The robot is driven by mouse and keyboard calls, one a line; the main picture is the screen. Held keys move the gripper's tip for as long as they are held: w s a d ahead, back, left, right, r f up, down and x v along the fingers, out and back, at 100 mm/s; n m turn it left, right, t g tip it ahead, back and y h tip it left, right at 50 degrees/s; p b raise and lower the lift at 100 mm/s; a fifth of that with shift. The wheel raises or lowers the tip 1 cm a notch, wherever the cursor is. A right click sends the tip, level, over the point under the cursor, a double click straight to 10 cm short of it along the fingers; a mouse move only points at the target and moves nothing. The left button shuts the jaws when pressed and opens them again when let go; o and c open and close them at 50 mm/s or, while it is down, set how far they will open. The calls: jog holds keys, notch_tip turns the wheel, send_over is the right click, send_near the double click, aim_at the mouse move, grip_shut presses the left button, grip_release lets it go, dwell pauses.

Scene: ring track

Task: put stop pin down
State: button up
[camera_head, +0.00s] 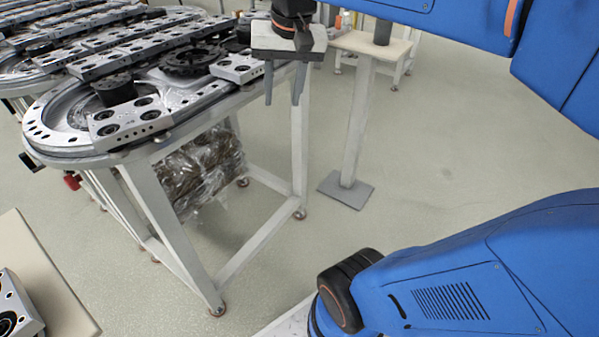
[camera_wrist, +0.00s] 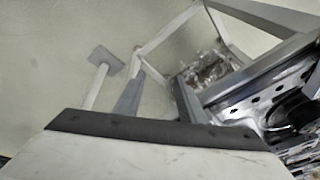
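My gripper (camera_head: 284,98) hangs pointing down beside the right end of the ring track (camera_head: 75,150). Its two grey fingers are apart, with nothing visible between them. In the wrist view, my gripper (camera_wrist: 158,98) also shows spread fingers, with floor and part of the track frame behind them. I cannot make out a stop pin for certain in either view. A dark upright cylinder (camera_head: 382,32) stands on a small pedestal table (camera_head: 368,45) behind and right of my gripper; I cannot tell whether it is the pin.
The ring track carries metal plates and dark round parts, and stands on a light metal frame (camera_head: 300,150). A plastic-wrapped bundle (camera_head: 200,170) sits under it. A beige table (camera_head: 45,290) with a metal block (camera_head: 15,310) is at lower left. Open floor (camera_head: 440,160) lies right of the track.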

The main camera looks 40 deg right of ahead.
jog(key=s+a+f+n+t, duration=0.1)
jog(key=s+a+f+n, duration=0.2)
jog(key=s+f, duration=0.7)
notch_tip(320, 180, down, 5)
jog(key=n, duration=0.2)
jog(key=shift+s+a+r+n+t, duration=0.15)
jog(key=shift+s+n+t, duration=0.25)
